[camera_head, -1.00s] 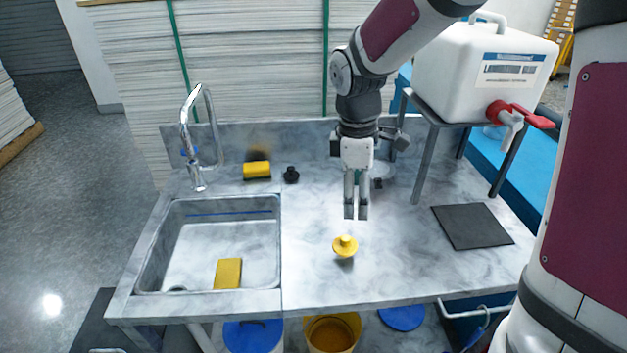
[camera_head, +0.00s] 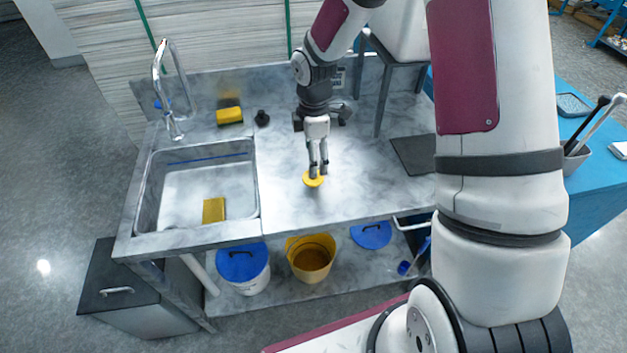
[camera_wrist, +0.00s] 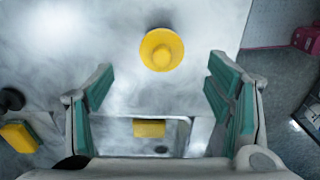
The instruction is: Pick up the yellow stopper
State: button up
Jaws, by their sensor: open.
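The yellow stopper (camera_head: 313,180) lies on the grey marbled counter, right of the sink. It has a round flange with a knob on top. In the wrist view the stopper (camera_wrist: 161,50) is at the upper middle, beyond the fingertips and not between them. My gripper (camera_head: 318,170) is just above the stopper in the head view, its fingers pointing down and hiding part of it. In the wrist view my gripper (camera_wrist: 162,75) is open, with teal finger pads wide apart and nothing between them. Whether a finger touches the stopper cannot be told.
The sink (camera_head: 200,186) holds a yellow sponge (camera_head: 214,210). Another yellow sponge (camera_head: 229,115) and a black stopper (camera_head: 262,118) stand behind. A dark mat (camera_head: 413,154) and a stand (camera_head: 384,95) with a white container are to the right. The counter around the yellow stopper is clear.

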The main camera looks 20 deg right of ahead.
jog(key=shift+s+a+f+p, duration=0.1)
jog(key=shift+f+p, duration=0.2)
jog(key=shift+f, duration=1.2)
jog(key=shift+s+a+f+p, duration=0.1)
jog(key=shift+f+p, duration=0.15)
jog(key=shift+f, duration=1.2)
jog(key=c, duration=1.3)
